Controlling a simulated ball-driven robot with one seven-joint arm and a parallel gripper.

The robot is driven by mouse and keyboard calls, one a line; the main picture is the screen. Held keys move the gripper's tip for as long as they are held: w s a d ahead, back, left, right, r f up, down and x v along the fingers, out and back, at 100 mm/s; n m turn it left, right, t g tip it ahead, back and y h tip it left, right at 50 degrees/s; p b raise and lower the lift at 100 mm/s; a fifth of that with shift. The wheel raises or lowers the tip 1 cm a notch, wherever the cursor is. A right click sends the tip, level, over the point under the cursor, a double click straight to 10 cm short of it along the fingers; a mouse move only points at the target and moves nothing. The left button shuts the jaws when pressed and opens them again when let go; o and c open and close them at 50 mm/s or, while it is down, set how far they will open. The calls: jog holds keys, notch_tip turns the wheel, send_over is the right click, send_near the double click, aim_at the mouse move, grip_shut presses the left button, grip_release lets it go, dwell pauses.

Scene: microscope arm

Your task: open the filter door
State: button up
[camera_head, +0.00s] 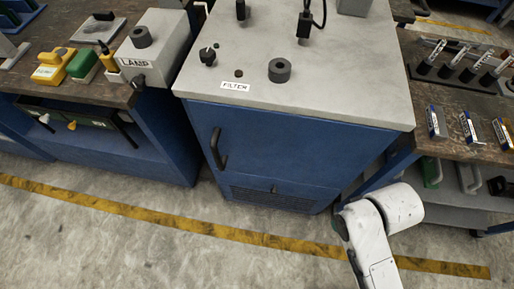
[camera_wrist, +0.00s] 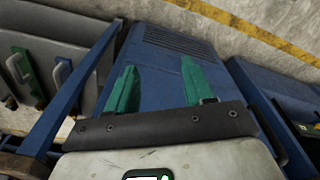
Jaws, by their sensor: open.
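The filter door is the blue front panel (camera_head: 275,150) of the grey-topped cabinet in the head view, and it looks closed. A black bar handle (camera_head: 217,148) stands upright near its left edge. A white FILTER label (camera_head: 235,87) sits on the top above. In the wrist view, my gripper (camera_wrist: 160,88) shows two green fingers, spread apart with nothing between them. The blue panel (camera_wrist: 160,75) and its vent slots (camera_wrist: 172,38) lie beyond the fingers. The handle cannot be made out clearly there. The head view shows my white arm at lower right, not the gripper.
A bench with a LAMP box (camera_head: 150,50) stands left of the cabinet. A bench with racked tools (camera_head: 470,65) and a lower shelf stands right, close to my arm. The concrete floor (camera_head: 130,250) in front is clear, with a yellow stripe.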

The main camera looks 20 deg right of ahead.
jog(key=shift+w, duration=0.1)
jog(key=shift+c, duration=0.4)
jog(key=n+t+y+b, duration=0.6)
jog(key=t+y+b, duration=0.2)
jog(key=t+b, duration=0.55)
send_near(217, 153)
jog(key=f+t+p, duration=0.2)
jog(key=x, duration=1.1)
jog(key=shift+a+r, duration=0.1)
jog(key=shift+a, duration=0.1)
grip_shut()
